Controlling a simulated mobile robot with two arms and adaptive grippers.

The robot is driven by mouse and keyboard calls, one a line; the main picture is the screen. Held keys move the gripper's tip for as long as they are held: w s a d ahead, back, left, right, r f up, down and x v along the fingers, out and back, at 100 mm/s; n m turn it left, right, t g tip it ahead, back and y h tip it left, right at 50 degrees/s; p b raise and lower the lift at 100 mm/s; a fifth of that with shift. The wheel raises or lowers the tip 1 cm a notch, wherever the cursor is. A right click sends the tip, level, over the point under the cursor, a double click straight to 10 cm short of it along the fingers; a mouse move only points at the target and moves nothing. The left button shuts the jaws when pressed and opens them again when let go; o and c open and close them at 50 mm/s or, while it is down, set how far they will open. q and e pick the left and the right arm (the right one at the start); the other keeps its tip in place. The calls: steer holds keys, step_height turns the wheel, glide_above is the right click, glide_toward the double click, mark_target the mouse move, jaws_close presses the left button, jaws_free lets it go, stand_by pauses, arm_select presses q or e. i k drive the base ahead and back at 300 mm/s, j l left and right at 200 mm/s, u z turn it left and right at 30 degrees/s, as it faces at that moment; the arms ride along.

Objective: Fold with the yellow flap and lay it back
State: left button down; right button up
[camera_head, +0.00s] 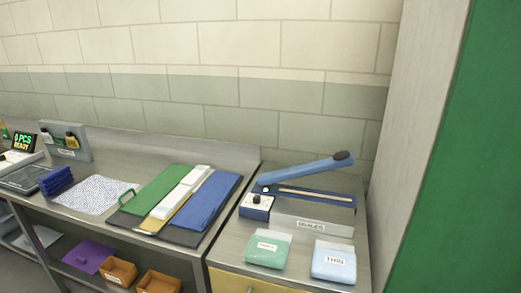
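A folding board lies on the steel bench in the head view. Its green panel (158,188) is on the left and its blue panel (208,199) on the right, both lying flat. The yellow flap (180,221) is between them at the near end, over a dark base (183,237). A long, narrow white folded item (181,190) lies along the middle and hides most of the yellow. A green handle (127,195) stands at the green panel's left edge. Neither gripper is in view.
A sealer (311,212) with its blue lever (312,171) raised stands right of the board. Green (268,253) and pale blue (334,268) labelled packs lie before it. Left are a speckled sheet (92,197), a dark blue stack (56,181) and a display (24,142). Bins (160,284) are below.

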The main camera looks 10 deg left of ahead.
mark_target(151, 226)
steer(key=u, duration=1.25)
